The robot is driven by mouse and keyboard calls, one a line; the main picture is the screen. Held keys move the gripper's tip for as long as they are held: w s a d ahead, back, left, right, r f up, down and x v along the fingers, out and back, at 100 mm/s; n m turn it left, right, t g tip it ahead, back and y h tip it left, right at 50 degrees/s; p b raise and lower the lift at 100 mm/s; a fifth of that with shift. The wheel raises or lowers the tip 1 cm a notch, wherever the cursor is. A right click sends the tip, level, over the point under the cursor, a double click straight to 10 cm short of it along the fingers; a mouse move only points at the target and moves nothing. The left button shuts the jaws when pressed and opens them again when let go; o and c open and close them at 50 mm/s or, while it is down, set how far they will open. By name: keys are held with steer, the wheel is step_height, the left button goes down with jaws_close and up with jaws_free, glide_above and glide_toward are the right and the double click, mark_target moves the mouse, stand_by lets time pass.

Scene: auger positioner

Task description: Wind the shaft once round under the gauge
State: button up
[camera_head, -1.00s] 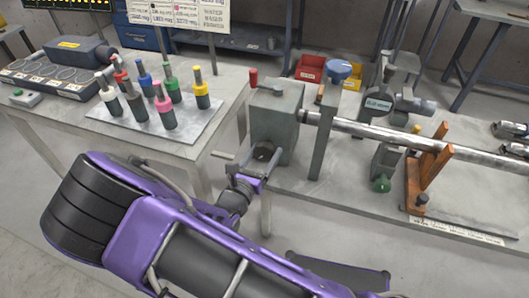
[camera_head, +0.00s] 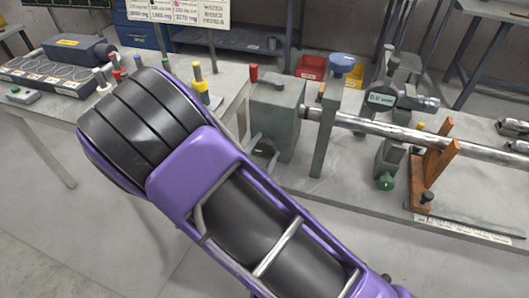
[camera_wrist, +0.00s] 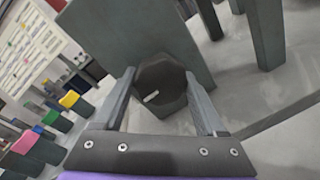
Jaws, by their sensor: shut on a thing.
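The long steel shaft (camera_head: 357,124) runs rightward out of a grey headstock box (camera_head: 279,112). The gauge (camera_head: 381,99), with a small display, stands over the shaft; its reading is too small to tell. A dark crank hub (camera_head: 264,147) sits on the front face of the box, partly hidden by my arm. In the wrist view my gripper (camera_wrist: 161,88) has its two fingers on either side of a dark rounded hub (camera_wrist: 163,82) with a short pale peg. The gripper is shut on this crank part.
An orange V-shaped rest (camera_head: 432,165) bears the shaft on the right. A grey post with a blue knob (camera_head: 342,60) stands beside the box. The floor between tables is open.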

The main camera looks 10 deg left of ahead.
steer(key=shift+d+f+m+b, duration=0.2)
steer(key=shift+m+b, duration=0.4)
steer(key=shift+m, duration=0.3)
steer(key=shift+a, duration=0.1)
steer(key=shift+s, duration=0.1)
steer(key=o, duration=1.1)
steer(key=shift+o, duration=1.1)
steer(key=shift+r, duration=0.1)
steer(key=s+a+r, duration=0.1)
steer(key=s+a, duration=0.1)
steer(key=s, duration=1.5)
steer(key=shift+a+r, duration=0.15)
steer(key=shift+r, duration=0.25)
